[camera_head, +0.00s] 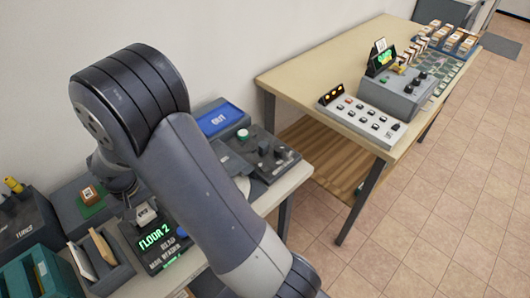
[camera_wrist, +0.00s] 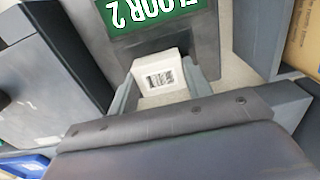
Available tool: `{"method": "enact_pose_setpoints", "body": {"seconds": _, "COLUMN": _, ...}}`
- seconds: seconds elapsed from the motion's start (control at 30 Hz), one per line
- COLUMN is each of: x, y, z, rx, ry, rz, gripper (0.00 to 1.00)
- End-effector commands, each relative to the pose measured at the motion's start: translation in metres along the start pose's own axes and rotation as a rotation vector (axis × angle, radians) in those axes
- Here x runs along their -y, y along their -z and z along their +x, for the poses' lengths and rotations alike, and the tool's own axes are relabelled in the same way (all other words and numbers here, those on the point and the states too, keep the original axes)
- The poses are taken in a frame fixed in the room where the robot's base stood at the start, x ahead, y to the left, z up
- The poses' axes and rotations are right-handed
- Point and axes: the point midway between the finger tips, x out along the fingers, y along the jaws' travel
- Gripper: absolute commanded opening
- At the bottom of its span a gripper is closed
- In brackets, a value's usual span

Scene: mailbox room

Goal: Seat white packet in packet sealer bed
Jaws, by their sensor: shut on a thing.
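A white packet (camera_wrist: 158,68) with a dark printed label sits between the two fingers of my gripper (camera_wrist: 160,84) in the wrist view. My gripper is shut on it, just in front of the green FLOOR 2 display. In the head view the packet (camera_head: 145,212) shows small and pale below my wrist, partly hidden by my arm. A dark grey device (camera_head: 270,158) with knobs and a pale green button stands at the right end of the near table. It may be the packet sealer, but no label confirms this. Its bed cannot be made out.
The FLOOR 2 display unit (camera_head: 160,248) stands below my arm. A blue OUT tray (camera_head: 219,119) lies by the wall. A bin with upright envelopes (camera_head: 101,266) and a teal box (camera_head: 42,272) stand left. A wooden table (camera_head: 325,62) with control panels is at right, beyond open floor.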

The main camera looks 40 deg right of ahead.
Motion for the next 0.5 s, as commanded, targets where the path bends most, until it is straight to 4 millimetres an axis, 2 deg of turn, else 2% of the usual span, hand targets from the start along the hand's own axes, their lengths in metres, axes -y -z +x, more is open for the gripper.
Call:
{"method": "enact_pose_setpoints", "body": {"seconds": 0.03, "x": 0.000, "y": 0.000, "z": 0.000, "rx": 0.000, "ry": 0.000, "rz": 0.000, "gripper": 0.32}}
{"method": "enact_pose_setpoints", "body": {"seconds": 0.13, "x": 0.000, "y": 0.000, "z": 0.000, "rx": 0.000, "ry": 0.000, "rz": 0.000, "gripper": 0.24}}
{"method": "enact_pose_setpoints", "body": {"seconds": 0.5, "x": 0.000, "y": 0.000, "z": -0.014, "rx": -0.001, "ry": 0.000, "rz": 0.000, "gripper": 0.24}}
